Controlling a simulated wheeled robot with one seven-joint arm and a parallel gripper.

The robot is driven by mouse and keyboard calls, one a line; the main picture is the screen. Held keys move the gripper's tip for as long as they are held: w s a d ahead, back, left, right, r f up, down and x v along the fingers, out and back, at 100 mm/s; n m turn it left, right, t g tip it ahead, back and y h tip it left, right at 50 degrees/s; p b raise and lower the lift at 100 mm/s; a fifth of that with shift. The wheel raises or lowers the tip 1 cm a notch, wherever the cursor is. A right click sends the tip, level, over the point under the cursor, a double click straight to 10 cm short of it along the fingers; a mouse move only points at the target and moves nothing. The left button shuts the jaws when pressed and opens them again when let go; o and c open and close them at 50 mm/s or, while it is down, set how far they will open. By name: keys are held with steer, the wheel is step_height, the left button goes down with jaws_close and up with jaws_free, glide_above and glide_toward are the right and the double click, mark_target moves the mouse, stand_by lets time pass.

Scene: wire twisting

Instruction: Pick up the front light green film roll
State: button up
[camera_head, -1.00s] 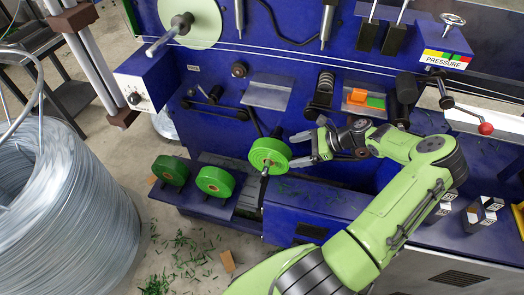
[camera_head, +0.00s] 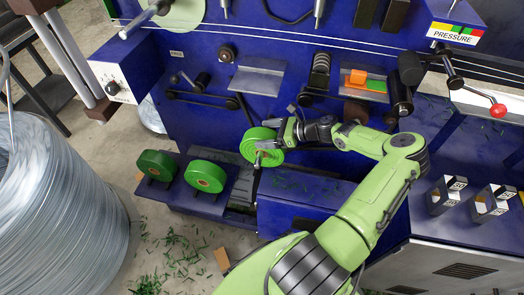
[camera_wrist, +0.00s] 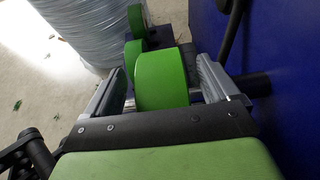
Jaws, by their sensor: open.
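A light green film roll (camera_head: 256,138) sits on a spindle at the machine's front. In the wrist view, the nearest green roll (camera_wrist: 162,82) lies between the two fingers of my gripper (camera_wrist: 160,70). The gripper (camera_head: 277,140) is open, with its fingers on either side of the roll, and one finger partly covers it in the head view. I cannot tell whether either finger touches it. Another light green roll (camera_head: 205,177) and a darker green roll (camera_head: 157,166) stand to its left on a low ledge.
A blue machine (camera_head: 205,130) with levers and knobs stands behind the rolls. A large wire coil (camera_head: 60,200) is at the left. Green scraps (camera_head: 170,255) litter the floor. Metal blocks (camera_head: 445,195) stand on the right bench.

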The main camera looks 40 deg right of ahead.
steer(key=shift+w+a, duration=0.1)
steer(key=shift+r, duration=0.15)
jaws_close()
stand_by(0.3)
